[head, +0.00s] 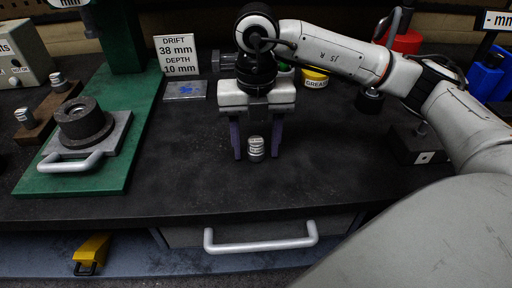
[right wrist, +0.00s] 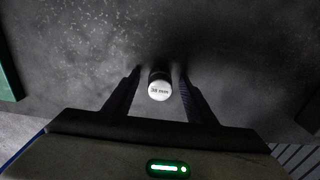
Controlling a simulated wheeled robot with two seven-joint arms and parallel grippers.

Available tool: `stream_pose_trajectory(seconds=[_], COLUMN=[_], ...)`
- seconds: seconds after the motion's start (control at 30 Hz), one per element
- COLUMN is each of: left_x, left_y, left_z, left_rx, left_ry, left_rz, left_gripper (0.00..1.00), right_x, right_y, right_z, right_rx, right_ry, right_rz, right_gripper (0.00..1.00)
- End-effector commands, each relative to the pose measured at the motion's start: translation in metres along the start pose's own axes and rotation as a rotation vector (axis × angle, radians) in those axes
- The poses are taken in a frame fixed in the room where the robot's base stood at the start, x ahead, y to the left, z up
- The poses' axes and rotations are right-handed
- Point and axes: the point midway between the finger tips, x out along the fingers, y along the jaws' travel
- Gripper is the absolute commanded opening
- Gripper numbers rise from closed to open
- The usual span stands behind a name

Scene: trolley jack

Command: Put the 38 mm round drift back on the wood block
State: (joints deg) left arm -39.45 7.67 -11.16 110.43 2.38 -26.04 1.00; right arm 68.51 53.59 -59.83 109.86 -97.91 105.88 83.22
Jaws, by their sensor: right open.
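The 38 mm round drift (head: 255,149) is a small metal cylinder standing upright on the dark bench. Its pale top, marked 38 mm, shows in the right wrist view (right wrist: 160,91). My right gripper (head: 256,156) points down with its two dark fingers open on either side of the drift; in the right wrist view the fingers (right wrist: 159,74) show gaps to it. The brown wood block (head: 40,130) lies at the far left with two metal drifts on it. My left gripper is not in view.
A green press base (head: 130,140) carries a plate with a handle (head: 75,163) and a dark ring (head: 83,122). A sign (head: 176,55) reads drift 38 mm, depth 10 mm. A dark block (head: 415,147) stands right. The bench between press base and gripper is clear.

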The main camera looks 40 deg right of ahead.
Motion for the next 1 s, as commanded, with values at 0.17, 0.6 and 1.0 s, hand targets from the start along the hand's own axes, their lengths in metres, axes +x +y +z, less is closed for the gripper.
stream_pose_trajectory(seconds=[0.17, 0.6, 1.0], left_x=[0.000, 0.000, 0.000], left_y=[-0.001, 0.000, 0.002], left_z=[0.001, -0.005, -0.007], left_rx=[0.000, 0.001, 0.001], left_ry=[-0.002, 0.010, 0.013], left_rz=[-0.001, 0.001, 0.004], left_gripper=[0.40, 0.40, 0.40], right_x=[0.000, -0.002, -0.062], right_y=[0.000, 0.000, 0.001], right_z=[0.000, 0.000, 0.001], right_rx=[0.000, 0.000, 0.000], right_ry=[0.000, -0.002, -0.005], right_rz=[0.000, 0.002, 0.006], right_gripper=[0.31, 0.00, 0.00])
